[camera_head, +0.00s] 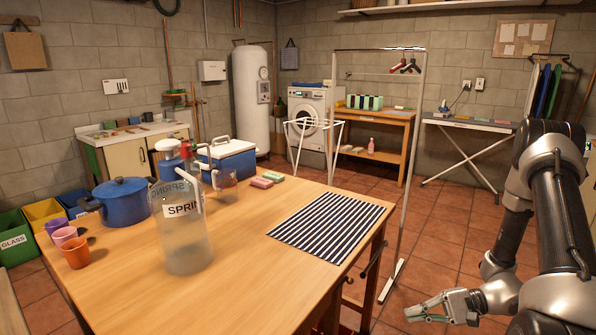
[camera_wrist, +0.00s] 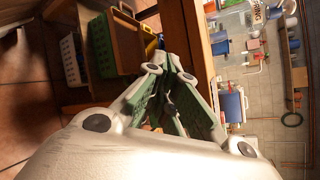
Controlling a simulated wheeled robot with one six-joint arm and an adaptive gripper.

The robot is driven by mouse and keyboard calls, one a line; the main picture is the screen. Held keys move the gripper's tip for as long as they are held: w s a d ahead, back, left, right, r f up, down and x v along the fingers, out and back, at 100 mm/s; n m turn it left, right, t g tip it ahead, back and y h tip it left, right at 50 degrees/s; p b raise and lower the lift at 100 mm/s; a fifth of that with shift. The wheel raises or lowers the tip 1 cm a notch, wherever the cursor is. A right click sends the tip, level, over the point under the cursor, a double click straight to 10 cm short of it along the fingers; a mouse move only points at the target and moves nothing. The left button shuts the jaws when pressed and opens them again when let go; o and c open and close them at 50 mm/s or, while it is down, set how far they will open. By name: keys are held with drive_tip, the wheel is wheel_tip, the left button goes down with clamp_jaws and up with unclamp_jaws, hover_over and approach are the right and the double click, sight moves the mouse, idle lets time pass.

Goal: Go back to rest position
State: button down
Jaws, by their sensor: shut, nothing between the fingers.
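My arm (camera_head: 560,215) reaches down the right side of the head view, bent at its lower end. My gripper (camera_head: 412,310) is at the bottom right, low over the tiled floor, off the right side of the wooden table (camera_head: 345,185). It points left towards the table and holds nothing. In the wrist view the fingers of my gripper (camera_wrist: 170,62) come together, with green pads, and are shut. The picture there is turned on its side.
On the table are a clear jug (camera_head: 187,240), a blue pot (camera_head: 122,201), several cups (camera_head: 75,252), a cooler (camera_head: 228,160) and a striped mat (camera_head: 330,226). A clothes rail (camera_head: 409,180) stands behind.

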drive_tip(key=s+d+r+n+g+h, duration=0.1)
drive_tip(key=s+d+r+h, duration=0.25)
drive_tip(key=r, duration=0.35)
drive_tip(key=s+d+r+n+g+h, duration=0.2)
drive_tip(key=s+r+h, duration=0.2)
drive_tip(key=r, duration=0.2)
drive_tip(key=s+d+r+n+g+h, duration=0.1)
drive_tip(key=s+d+r+h, duration=0.2)
drive_tip(key=r, duration=0.4)
drive_tip(key=s+a+r+n+t+h, duration=0.1)
drive_tip(key=s+r+n+t+h, duration=0.1)
drive_tip(key=r, duration=0.5)
drive_tip(key=s+a+r+n+t+h, duration=0.1)
drive_tip(key=r+t, duration=0.3)
drive_tip(key=r, duration=0.4)
drive_tip(key=shift+s+a+n+t+h, duration=0.2)
drive_tip(key=shift+s+n+t+h, duration=0.3)
drive_tip(key=shift+n, duration=0.4)
